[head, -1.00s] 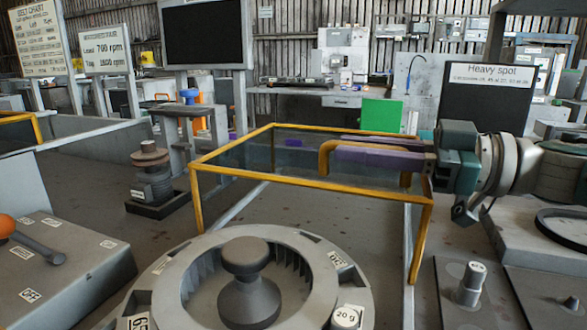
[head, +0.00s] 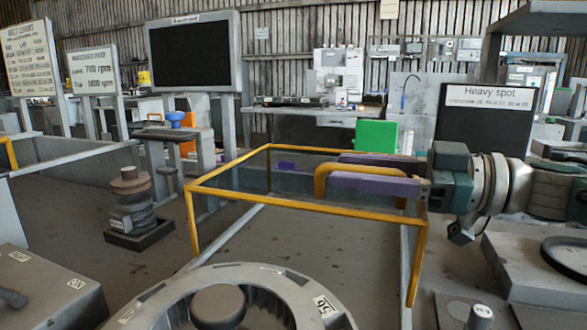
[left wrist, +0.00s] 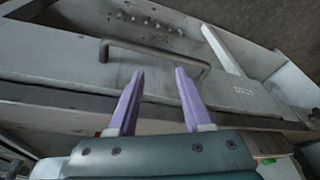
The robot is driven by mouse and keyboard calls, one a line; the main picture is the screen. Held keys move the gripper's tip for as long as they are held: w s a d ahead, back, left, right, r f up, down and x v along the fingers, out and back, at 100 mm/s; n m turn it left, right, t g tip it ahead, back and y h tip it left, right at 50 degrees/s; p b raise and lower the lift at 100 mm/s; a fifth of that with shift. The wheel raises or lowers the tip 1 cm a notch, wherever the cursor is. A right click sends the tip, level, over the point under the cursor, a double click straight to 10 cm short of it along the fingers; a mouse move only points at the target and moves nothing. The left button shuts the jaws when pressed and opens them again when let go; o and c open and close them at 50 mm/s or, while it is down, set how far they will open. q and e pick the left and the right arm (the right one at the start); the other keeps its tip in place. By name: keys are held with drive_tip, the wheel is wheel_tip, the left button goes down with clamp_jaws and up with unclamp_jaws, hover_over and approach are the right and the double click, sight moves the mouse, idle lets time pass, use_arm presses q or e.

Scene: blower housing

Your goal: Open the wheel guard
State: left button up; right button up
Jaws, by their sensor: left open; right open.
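The wheel guard (head: 300,200) is a box of yellow bars with clear panels, standing behind the grey ring-shaped wheel housing (head: 262,280) in the head view. A yellow bar handle (head: 319,184) rises at its right side. My right gripper (head: 334,169) comes in from the right. Its purple fingers are open, one on the near side and one on the far side of the handle bar; contact cannot be told. My left gripper is outside the head view. In the left wrist view my left gripper (left wrist: 160,71) is open and empty, its fingertips near a dark bar handle (left wrist: 150,53) on a grey panel.
A coil-like post (head: 130,205) stands left of the guard. A grey block (head: 45,290) lies at the lower left. A heavy-spot sign (head: 488,98) and a plate with a dark ring (head: 520,270) are at the right. Bare floor shows between post and guard.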

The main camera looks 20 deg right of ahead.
drive_tip(key=shift+s, duration=0.1)
drive_tip(key=v, duration=0.9)
drive_tip(key=shift+s+d+b, duration=0.2)
drive_tip(key=shift+d+b, duration=0.05)
drive_tip(key=shift+b, duration=0.05)
